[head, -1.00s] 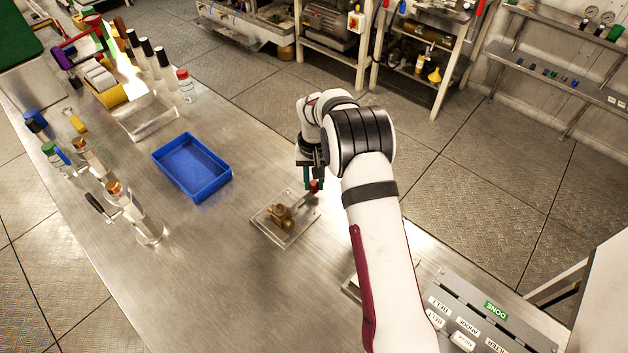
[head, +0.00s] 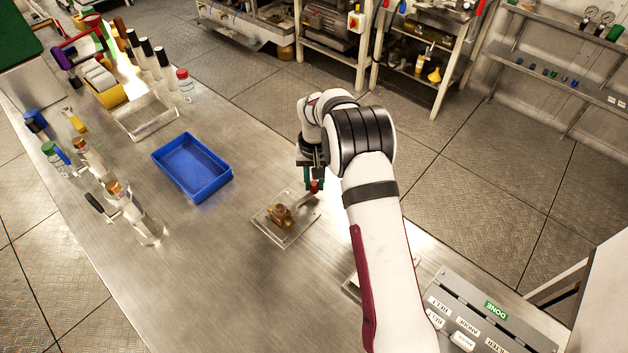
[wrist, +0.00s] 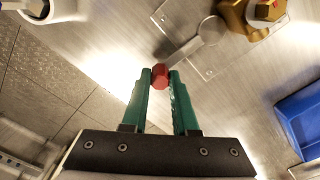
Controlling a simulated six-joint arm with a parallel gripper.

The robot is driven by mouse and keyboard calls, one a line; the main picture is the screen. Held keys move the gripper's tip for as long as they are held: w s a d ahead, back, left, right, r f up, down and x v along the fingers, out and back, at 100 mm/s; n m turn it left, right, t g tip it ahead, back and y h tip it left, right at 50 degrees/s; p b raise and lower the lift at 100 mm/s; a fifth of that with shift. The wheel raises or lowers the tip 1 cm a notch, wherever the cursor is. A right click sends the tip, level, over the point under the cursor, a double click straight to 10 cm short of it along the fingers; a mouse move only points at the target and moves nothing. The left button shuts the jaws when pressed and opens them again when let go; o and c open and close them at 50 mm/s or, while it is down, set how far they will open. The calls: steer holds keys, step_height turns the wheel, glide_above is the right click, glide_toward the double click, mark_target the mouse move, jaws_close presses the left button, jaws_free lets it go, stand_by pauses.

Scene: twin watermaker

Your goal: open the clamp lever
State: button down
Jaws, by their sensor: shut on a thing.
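The clamp lever is a grey metal arm (wrist: 189,48) with a red knob (wrist: 160,75) at its end. It runs from a round hub on a flat metal plate, and the red knob also shows in the head view (head: 314,186). A brass fitting (head: 280,213) sits on the plate (head: 287,238) beside the lever. It also shows at the top right of the wrist view (wrist: 250,17). My gripper (wrist: 160,76) has green fingers, which are shut on the red knob. My arm hides part of the bench to the right in the head view.
A blue tray (head: 193,167) stands on the steel bench left of the plate. A panel with a DONE label (head: 495,310) is at the lower right. Bench in front of the plate is clear.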

steer(key=s+m, duration=0.1)
steer(key=m, duration=0.1)
steer(key=s+d+m, duration=0.1)
steer(key=m, duration=0.1)
steer(key=shift+s+d, duration=0.15)
steer(key=s+m, duration=0.1)
steer(key=m, duration=0.2)
steer(key=s+m, duration=0.1)
steer(key=shift+s+d, duration=0.25)
steer(key=shift+s, duration=0.1)
steer(key=s+m, duration=0.1)
steer(key=m, duration=0.1)
steer(key=s+m, duration=0.1)
steer(key=m, duration=0.1)
steer(key=shift+s+a, duration=0.15)
steer(key=shift+a, duration=0.05)
steer(key=shift+s+a+m, duration=0.35)
steer(key=shift+s+m, duration=0.25)
steer(key=shift+m, duration=0.5)
steer(key=shift+s+a+m, duration=0.35)
steer(key=shift+s+m, duration=0.2)
steer(key=shift+m, duration=0.55)
steer(key=c, duration=0.7)
jaws_free()
